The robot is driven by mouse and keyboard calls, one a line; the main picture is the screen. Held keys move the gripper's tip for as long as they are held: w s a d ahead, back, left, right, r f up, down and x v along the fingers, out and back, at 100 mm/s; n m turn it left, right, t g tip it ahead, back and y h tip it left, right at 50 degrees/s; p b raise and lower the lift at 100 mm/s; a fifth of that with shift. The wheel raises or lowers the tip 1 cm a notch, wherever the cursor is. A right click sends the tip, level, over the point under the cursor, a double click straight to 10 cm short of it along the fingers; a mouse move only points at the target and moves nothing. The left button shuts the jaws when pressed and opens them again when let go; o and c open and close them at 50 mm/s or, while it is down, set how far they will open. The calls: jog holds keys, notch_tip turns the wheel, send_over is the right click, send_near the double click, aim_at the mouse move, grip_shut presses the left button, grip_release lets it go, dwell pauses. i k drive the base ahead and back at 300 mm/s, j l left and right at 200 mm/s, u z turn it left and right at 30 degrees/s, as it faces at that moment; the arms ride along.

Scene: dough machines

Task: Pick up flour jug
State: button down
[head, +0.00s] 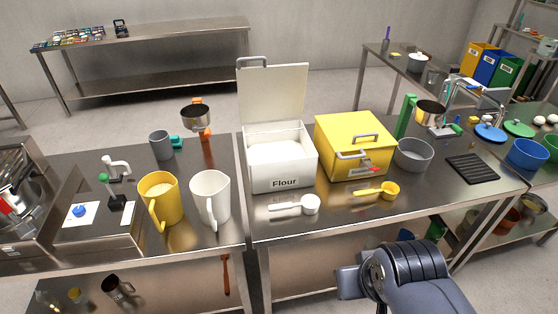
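My arm (410,268) shows at the bottom right, in front of the right table and well apart from both jugs. I cannot make out the fingertips, and nothing held shows.
The open Flour box (284,180) and a yellow lidded box (352,135) stand on the right table, with a white scoop (300,205) and a yellow scoop (380,191) before them. A narrow gap separates the tables.

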aim_at(210, 189)
jog(key=i+j, duration=0.1)
jog(key=j, duration=0.25)
jog(key=i+j, duration=0.1)
jog(key=j, duration=0.25)
jog(key=i+j+z, duration=0.1)
jog(key=j, duration=0.25)
jog(key=i+j, duration=0.1)
jog(key=j, duration=0.25)
